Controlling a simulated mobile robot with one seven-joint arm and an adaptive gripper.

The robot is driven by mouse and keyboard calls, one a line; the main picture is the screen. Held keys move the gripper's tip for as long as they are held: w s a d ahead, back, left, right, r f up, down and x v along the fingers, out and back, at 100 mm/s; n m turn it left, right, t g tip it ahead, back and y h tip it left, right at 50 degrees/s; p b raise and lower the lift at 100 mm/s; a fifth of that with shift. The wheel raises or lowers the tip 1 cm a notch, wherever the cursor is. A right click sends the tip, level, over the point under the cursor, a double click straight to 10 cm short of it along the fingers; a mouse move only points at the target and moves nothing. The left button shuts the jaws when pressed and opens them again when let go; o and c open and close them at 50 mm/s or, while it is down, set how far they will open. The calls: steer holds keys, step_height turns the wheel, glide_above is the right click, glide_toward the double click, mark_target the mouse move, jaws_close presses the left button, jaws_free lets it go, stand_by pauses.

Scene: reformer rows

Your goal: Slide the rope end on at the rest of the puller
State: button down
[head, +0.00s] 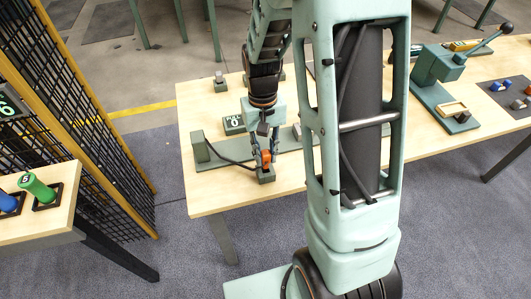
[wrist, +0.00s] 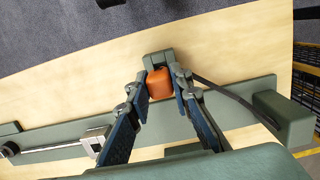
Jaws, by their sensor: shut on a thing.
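My gripper (head: 266,156) points down over the near edge of the left part of the table, its fingers closed on the orange rope end (wrist: 159,84). The black rope (head: 228,160) runs from the rope end to a green post (head: 199,147) on the puller's base; the post is at right in the wrist view (wrist: 284,116). The rest (head: 265,176), a small grey-green block, is right at the rope end. In the wrist view the rest (wrist: 158,59) lies just beyond the orange piece. I cannot tell whether the rope end is seated on it.
The puller's green base (head: 290,160) lies along the table, with a metal rail (wrist: 50,148) in the wrist view. A numbered green block (head: 233,124) stands behind. A green lever press (head: 440,85) is farther right. The table's left front corner is bare.

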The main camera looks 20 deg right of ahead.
mark_target(265, 163)
steer(key=shift+f+b, duration=1.5)
steer(key=shift+f, duration=0.6)
steer(key=c, duration=1.7)
jaws_free()
steer(key=shift+o, duration=0.2)
step_height(265, 163, up, 12)
steer(key=w, duration=0.1)
steer(key=shift+w, duration=0.25)
